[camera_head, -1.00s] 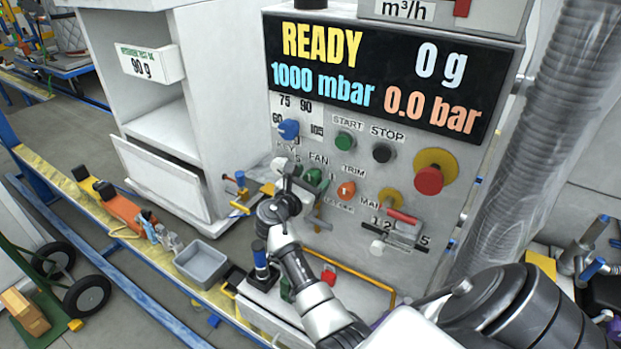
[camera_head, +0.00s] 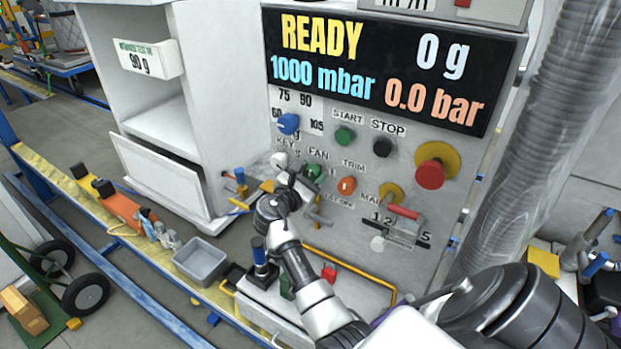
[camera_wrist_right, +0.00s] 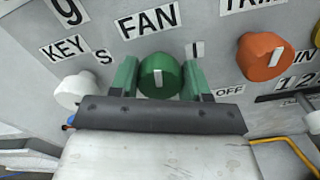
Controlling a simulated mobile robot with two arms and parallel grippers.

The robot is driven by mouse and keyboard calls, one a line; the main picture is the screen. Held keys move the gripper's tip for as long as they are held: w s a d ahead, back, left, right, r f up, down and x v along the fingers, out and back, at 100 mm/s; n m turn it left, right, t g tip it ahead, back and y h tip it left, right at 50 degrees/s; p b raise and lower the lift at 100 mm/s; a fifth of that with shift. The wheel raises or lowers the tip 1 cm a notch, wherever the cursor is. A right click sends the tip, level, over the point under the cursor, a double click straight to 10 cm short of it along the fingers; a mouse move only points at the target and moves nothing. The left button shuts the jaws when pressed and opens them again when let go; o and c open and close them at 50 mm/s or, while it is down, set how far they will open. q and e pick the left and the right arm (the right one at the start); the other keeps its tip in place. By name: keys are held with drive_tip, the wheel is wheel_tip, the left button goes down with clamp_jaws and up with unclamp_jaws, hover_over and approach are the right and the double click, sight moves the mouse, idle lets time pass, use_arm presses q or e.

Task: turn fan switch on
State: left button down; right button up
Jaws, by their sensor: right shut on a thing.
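The fan switch (camera_wrist_right: 160,76) is a round green knob with a white pointer mark under the FAN label (camera_wrist_right: 147,21). In the right wrist view it sits between the two green fingers of my right gripper (camera_wrist_right: 161,80), which is shut on it. The pointer mark looks about upright in that view. In the head view, my right gripper (camera_head: 303,180) is at the panel, and the fan switch (camera_head: 313,171) is partly hidden by it. My left gripper is not in view.
The white key knob (camera_wrist_right: 73,91) is left of the fan switch, and the orange trim knob (camera_wrist_right: 263,57) is right of it. The display (camera_head: 385,75) reads READY. A red emergency button (camera_head: 431,174) and a red-handled lever (camera_head: 402,212) are further right.

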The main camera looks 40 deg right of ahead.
drive_tip(key=m+b, duration=0.2)
drive_tip(key=m, duration=0.1)
drive_tip(key=m+b, duration=0.1)
drive_tip(key=shift+f+m+b, duration=0.25)
drive_tip(key=shift+m+b, duration=0.05)
drive_tip(key=shift+b, duration=0.05)
drive_tip(key=m+b, duration=0.8)
drive_tip(key=shift+m+b, duration=1.6)
drive_tip(key=shift+m, duration=0.1)
drive_tip(key=shift+r, duration=0.1)
drive_tip(key=o, duration=0.9)
drive_tip(key=shift+a, duration=0.1)
